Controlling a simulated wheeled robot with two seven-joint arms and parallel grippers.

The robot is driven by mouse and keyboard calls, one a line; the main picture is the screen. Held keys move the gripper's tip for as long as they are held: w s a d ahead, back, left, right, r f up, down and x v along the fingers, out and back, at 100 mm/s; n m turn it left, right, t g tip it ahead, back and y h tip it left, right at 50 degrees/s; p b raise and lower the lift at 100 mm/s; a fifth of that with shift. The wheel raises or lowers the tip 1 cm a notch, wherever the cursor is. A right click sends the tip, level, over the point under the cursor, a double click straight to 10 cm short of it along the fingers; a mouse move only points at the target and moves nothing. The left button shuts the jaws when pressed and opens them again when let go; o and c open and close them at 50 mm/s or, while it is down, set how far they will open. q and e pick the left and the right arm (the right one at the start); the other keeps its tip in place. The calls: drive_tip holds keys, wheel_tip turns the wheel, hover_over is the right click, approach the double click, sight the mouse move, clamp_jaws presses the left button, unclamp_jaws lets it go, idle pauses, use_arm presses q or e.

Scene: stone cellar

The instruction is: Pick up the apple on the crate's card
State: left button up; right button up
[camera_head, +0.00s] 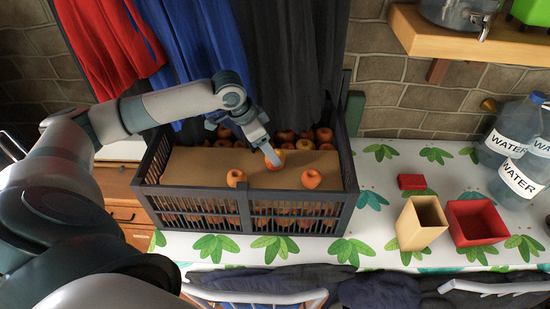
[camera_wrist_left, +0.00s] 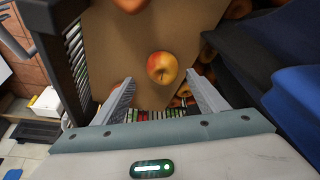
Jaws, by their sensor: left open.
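The dark slatted crate (camera_head: 245,211) stands on the table with a brown card (camera_head: 205,165) lying over part of its apples. Three red-yellow apples rest on the card: one at the left (camera_head: 235,177), one at the right (camera_head: 311,179), and one (camera_head: 275,160) at my left gripper. My left gripper (camera_head: 270,152) reaches down over the crate and partly covers that apple. In the left wrist view an apple (camera_wrist_left: 162,68) lies on the card, in line with the gap between the open fingers (camera_wrist_left: 160,82). Another apple (camera_wrist_left: 130,4) is cut off at the top edge.
More apples (camera_head: 325,135) fill the crate behind and under the card. Cloths (camera_head: 290,60) hang right behind it. To the right on the leaf-patterned table are a beige box (camera_head: 421,222), a red box (camera_head: 477,222), a small red block (camera_head: 411,182) and water bottles (camera_head: 515,180).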

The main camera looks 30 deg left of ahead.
use_arm(q)
drive_tip(key=shift+w+f+p, duration=0.15)
drive_tip(key=shift+f+p, duration=0.2)
drive_tip(key=shift+p, duration=0.1)
drive_tip(key=p+x, duration=0.2)
drive_tip(key=x, duration=0.1)
drive_tip(key=shift+w+f, duration=0.2)
drive_tip(key=shift+f, duration=0.5)
drive_tip(key=shift+c, duration=0.5)
drive_tip(key=c, duration=1.1)
